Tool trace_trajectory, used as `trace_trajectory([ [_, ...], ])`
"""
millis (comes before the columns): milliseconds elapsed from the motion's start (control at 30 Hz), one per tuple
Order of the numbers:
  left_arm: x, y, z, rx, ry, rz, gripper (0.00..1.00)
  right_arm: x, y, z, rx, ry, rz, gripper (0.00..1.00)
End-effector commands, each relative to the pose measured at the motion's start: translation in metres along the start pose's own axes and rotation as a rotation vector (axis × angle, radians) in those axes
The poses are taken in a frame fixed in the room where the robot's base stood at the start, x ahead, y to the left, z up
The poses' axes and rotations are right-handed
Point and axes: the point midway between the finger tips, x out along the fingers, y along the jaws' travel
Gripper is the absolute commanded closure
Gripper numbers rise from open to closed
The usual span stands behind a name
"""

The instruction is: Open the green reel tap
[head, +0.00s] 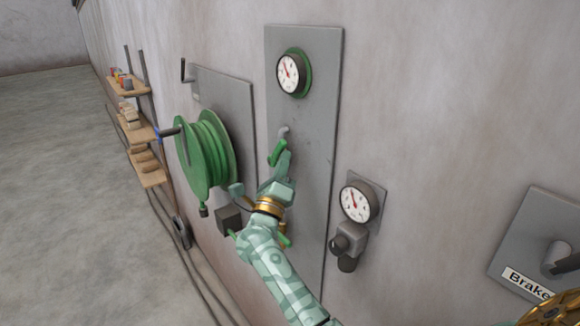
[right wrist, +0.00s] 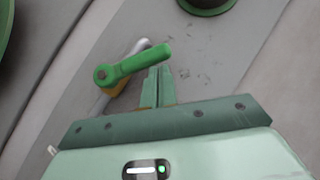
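The green reel tap (head: 276,153) is a green lever on a grey wall panel, below a green-rimmed gauge. In the right wrist view the tap lever (right wrist: 135,63) slants up to the right from its round hub, with a brassy body and a pale pipe behind it. My right gripper (right wrist: 157,88) has its two fingers together, with nothing seen between them. Its fingertips are just below the lever's free end, very close; I cannot tell whether they touch. In the head view my right gripper (head: 281,163) partly covers the tap area. My left gripper is not in view.
A green hose reel (head: 207,150) stands out from the wall left of the panel (head: 313,130). The green-rimmed gauge (head: 291,73) is above the tap. Another gauge (head: 356,202) with a grey valve is at right. A "Brake" panel (head: 540,235) is farther right.

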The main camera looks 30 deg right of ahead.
Motion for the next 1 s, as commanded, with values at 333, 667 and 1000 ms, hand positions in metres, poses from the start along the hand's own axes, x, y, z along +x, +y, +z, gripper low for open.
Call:
trace_trajectory([
  [333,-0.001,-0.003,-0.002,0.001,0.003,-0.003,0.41,0.016,-0.006,0.016,0.003,0.000,-0.004,1.00],
  [667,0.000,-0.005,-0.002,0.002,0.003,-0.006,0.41,0.025,-0.009,0.025,0.002,-0.001,-0.003,1.00],
  [1000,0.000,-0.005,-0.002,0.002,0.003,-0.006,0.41,0.028,-0.009,0.028,0.002,0.000,-0.003,1.00],
])
